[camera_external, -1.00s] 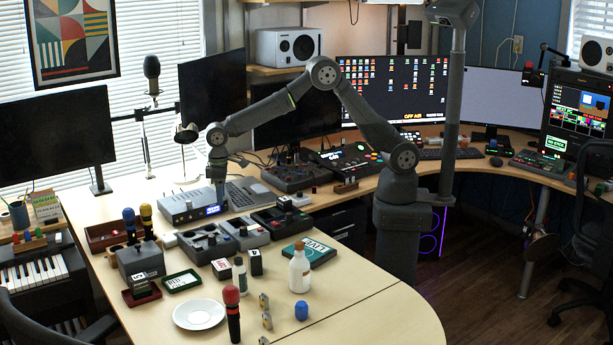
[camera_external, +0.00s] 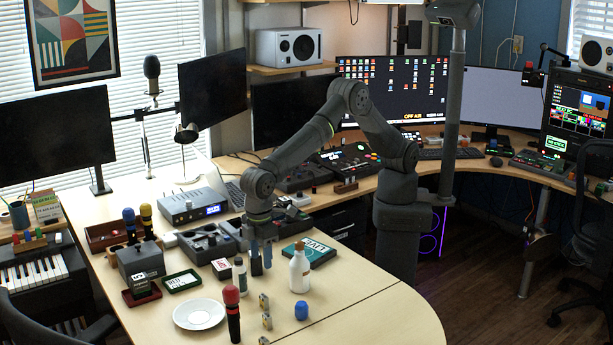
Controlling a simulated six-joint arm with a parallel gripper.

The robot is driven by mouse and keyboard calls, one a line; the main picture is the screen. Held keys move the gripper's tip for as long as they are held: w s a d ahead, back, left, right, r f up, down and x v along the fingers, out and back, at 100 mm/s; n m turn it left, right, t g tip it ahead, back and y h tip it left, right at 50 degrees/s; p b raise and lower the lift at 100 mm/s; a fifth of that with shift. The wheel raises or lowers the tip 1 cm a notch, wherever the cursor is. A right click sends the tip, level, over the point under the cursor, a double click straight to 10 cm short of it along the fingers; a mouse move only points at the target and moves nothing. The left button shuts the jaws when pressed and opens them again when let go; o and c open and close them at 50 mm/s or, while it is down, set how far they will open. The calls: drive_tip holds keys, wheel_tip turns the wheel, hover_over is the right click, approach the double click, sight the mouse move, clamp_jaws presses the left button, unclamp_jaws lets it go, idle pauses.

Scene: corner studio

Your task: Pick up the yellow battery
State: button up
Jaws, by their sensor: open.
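Several small yellow-and-grey pieces lie in a row near the front of the table; the nearest to my gripper is a yellow-and-grey piece (camera_external: 264,301), with another yellow-and-grey piece (camera_external: 267,321) in front of it. They are too small to tell whether one is the yellow battery. My gripper (camera_external: 260,267) points down, open, with its fingers apart. It is behind these pieces in the picture, between a small dark-and-white bottle (camera_external: 240,276) and a white bottle (camera_external: 299,271). I see nothing between the fingers. A black box behind it is mostly hidden.
A green book (camera_external: 320,252) lies behind the white bottle. The table's front right is clear.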

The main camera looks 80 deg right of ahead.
hover_over(264, 294)
drive_tip(key=f, duration=0.9)
drive_tip(key=shift+w+a, duration=0.1)
drive_tip(key=shift+a, duration=0.15)
drive_tip(key=shift+d+f, duration=0.15)
drive_tip(key=shift+f, duration=2.5)
drive_tip(key=c, duration=1.1)
